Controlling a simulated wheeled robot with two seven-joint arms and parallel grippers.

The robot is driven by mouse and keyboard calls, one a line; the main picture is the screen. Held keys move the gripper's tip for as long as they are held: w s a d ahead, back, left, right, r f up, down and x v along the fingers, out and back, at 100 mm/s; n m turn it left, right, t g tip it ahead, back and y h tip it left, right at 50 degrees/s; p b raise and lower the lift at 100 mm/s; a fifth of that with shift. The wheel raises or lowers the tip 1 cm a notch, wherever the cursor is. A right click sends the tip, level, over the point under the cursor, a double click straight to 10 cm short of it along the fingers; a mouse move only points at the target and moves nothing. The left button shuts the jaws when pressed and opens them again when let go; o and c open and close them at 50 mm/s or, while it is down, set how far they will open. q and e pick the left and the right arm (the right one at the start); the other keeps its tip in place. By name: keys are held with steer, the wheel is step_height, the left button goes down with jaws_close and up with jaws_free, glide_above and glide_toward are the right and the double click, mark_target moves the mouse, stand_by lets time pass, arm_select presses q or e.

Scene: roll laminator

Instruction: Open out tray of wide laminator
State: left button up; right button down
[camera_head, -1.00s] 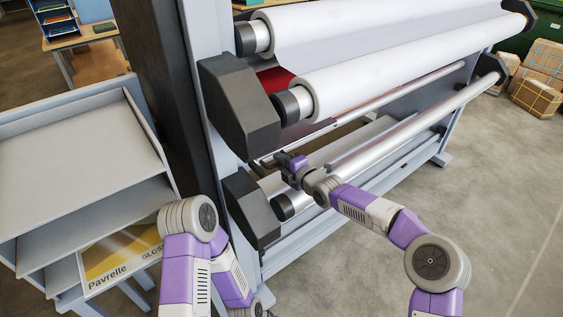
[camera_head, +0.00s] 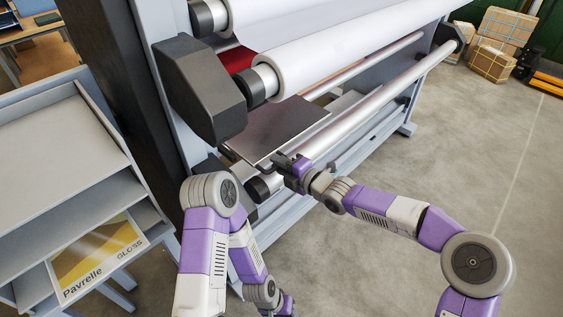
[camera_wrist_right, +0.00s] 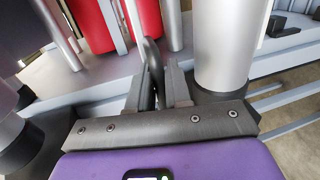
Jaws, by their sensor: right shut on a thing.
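The wide laminator (camera_head: 205,90) stands with white rolls and metal rollers across its front. A dark flat panel, the out tray (camera_head: 280,128), sticks out below the rolls, between the black end housing and the lower roller. My right gripper (camera_head: 285,163) is at the tray's front edge. In the right wrist view, the right gripper (camera_wrist_right: 157,88) is shut on a dark rounded handle (camera_wrist_right: 151,52); the fingers hide part of it. My left gripper (camera_head: 282,303) hangs low at the bottom of the head view, away from the tray; its fingers are too unclear to read.
A grey shelf rack (camera_head: 60,150) with a Pavrelle gloss box (camera_head: 98,262) stands at the left. The lower metal roller (camera_head: 370,100) is close to my right gripper. Cardboard boxes (camera_head: 490,62) stand far back right.

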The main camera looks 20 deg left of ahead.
steer(key=c, duration=1.4)
jaws_free()
steer(key=shift+d+f, duration=0.1)
steer(key=shift+d, duration=0.05)
steer(key=shift+o, duration=0.7)
steer(key=shift+s+d, duration=0.1)
steer(key=p+v, duration=0.1)
steer(key=v, duration=0.6)
steer(key=shift+d, duration=0.3)
steer(key=shift+s, duration=0.1)
